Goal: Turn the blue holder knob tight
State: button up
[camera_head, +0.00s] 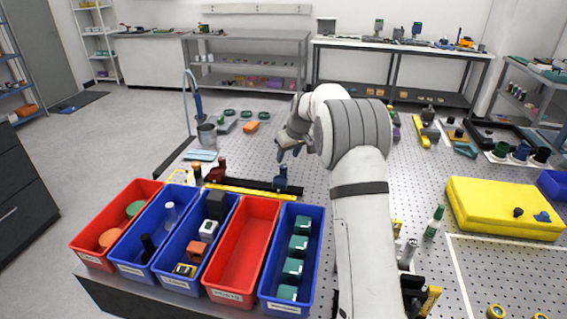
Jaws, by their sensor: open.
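A small dark blue holder (281,180) stands upright near the right end of a black rail (255,184) on the perforated table, just behind the bins. Its knob is too small to make out clearly. My gripper (279,153) is above and slightly behind the holder in the picture, pointing down, with its fingers apart. I see nothing between the fingers. The gripper looks apart from the holder, but the depth between them is hard to judge.
Red and blue bins (240,262) line the front left edge. A dark red holder (217,170) stands at the rail's left end. A yellow strip (232,190) lies along the rail. A yellow case (500,208) is at right. My arm hides part of the table's middle.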

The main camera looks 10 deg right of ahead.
aim_at(284, 166)
jog(key=shift+p+x, duration=0.45)
jog(key=shift+x, duration=2.3)
jog(key=shift+c, duration=0.6)
